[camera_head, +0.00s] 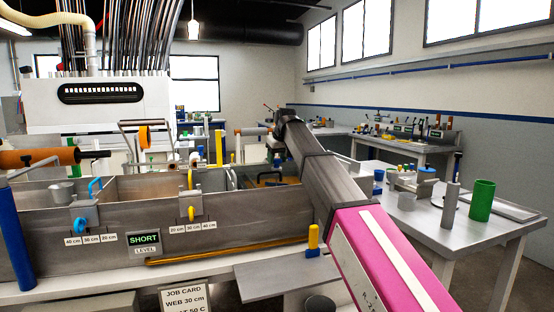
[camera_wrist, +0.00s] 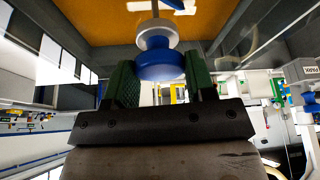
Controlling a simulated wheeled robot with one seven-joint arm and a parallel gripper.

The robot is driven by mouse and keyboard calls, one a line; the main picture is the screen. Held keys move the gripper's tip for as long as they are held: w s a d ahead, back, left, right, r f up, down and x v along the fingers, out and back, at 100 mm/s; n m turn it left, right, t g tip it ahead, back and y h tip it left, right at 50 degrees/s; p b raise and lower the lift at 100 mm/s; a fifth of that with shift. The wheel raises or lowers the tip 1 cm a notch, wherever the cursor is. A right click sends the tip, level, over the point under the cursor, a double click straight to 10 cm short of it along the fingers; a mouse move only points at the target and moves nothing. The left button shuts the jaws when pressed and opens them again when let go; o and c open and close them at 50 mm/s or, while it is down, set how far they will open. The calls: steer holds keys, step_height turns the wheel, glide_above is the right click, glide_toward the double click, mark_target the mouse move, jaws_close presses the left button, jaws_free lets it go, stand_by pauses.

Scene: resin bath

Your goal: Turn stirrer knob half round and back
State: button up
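A round blue knob (camera_wrist: 158,66) with a white collar (camera_wrist: 156,38) sits against an orange surface in the wrist view. I take it for the stirrer knob. My gripper (camera_wrist: 160,72) has one green-padded finger on each side of the knob. The pads lie close to its edges with no clear gap, but I cannot tell whether they press on it. In the head view, my arm reaches away over the bath's right end, and my gripper and this knob cannot be made out there.
The grey metal bath (camera_head: 160,254) has blue and yellow fittings and a SHORT level sign (camera_head: 144,239). A side table (camera_head: 432,216) at right holds a green cylinder (camera_head: 481,200) and other items.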

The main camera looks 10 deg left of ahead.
steer(key=shift+n, duration=0.3)
steer(key=shift+w+n+g+y, duration=0.1)
steer(key=shift+n+g+y, duration=0.3)
steer(key=shift+n, duration=0.95)
steer(key=shift+n+g+y, duration=0.3)
steer(key=shift+n+g, duration=0.2)
steer(key=shift+n, duration=0.85)
steer(key=shift+d, duration=0.1)
steer(key=o, duration=0.9)
steer(key=shift+r, duration=0.1)
steer(key=v, duration=1)
steer(key=shift+d+r, duration=0.1)
steer(key=shift+r, duration=0.25)
